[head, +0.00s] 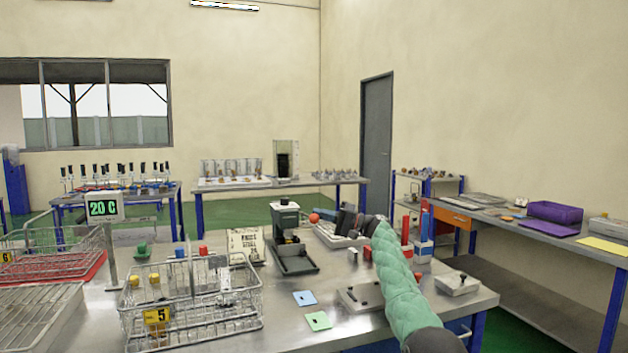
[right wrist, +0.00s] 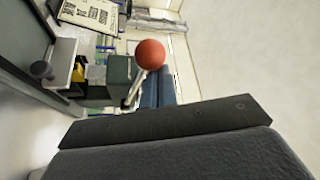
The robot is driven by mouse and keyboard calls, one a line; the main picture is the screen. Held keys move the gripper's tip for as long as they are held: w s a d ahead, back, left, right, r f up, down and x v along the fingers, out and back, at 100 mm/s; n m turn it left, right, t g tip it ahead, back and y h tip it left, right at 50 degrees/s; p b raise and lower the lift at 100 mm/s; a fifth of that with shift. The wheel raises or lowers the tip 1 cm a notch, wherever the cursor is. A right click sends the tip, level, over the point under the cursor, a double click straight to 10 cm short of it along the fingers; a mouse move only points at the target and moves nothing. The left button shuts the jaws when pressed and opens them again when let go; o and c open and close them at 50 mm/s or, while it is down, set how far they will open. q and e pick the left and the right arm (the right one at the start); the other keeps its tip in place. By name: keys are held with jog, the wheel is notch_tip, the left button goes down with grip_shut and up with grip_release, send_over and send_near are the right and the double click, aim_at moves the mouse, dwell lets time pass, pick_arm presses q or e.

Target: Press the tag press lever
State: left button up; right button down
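The tag press (head: 286,222) is a dark grey-green machine standing on the steel table, with a dark tray at its foot. Its lever ends in a red ball (head: 314,218) on the press's right side. In the right wrist view the red ball (right wrist: 150,54) sits on a pale rod (right wrist: 135,88) beside the press body (right wrist: 120,75). My right gripper (head: 338,217) is just right of the ball. Its narrow blue-grey fingers (right wrist: 158,84) look together and empty, pointing at the ball; I cannot tell whether they touch it. My left gripper is out of view.
A printed sign (head: 246,245) and a wire basket (head: 190,300) stand left of the press. Blue (head: 304,298) and green (head: 319,320) tags lie in front.

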dwell(0.7)
jog(key=s+d+r+b, duration=0.1)
jog(key=s+d+r, duration=0.5)
jog(key=d+r, duration=0.3)
jog(key=shift+s+d+r, duration=0.2)
jog(key=shift+d+r, duration=0.15)
jog(key=shift+r, duration=0.55)
jog(key=shift+d, duration=0.1)
